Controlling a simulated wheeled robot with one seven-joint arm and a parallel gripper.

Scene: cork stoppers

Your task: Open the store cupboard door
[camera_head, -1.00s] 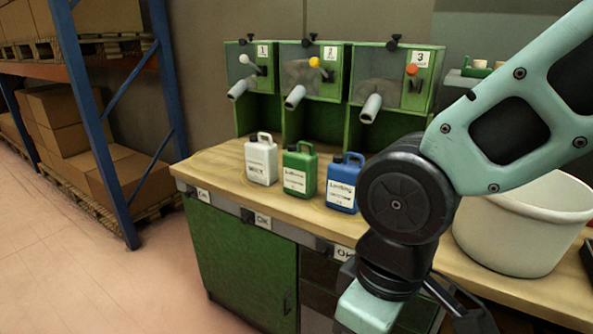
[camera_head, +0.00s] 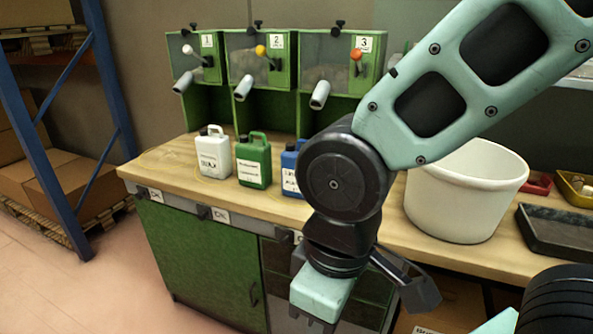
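A green cupboard door (camera_head: 200,262) is in the front of the workbench at lower left. It looks shut, flush with the bench front. A dark upright handle (camera_head: 254,294) is near its right edge. My gripper (camera_head: 316,323) hangs at the bottom of the picture, to the right of the handle and in front of the darker, glass-like front panel (camera_head: 281,262). Its fingertips run off the lower edge, so its opening is hidden. I see no contact between it and the handle.
White, green (camera_head: 254,160) and blue jugs stand on the wooden worktop (camera_head: 165,163) below three numbered dispensers. A white tub (camera_head: 465,190) and a dark tray (camera_head: 560,232) are to the right. A blue-posted rack (camera_head: 45,165) is at left; floor is clear before the door.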

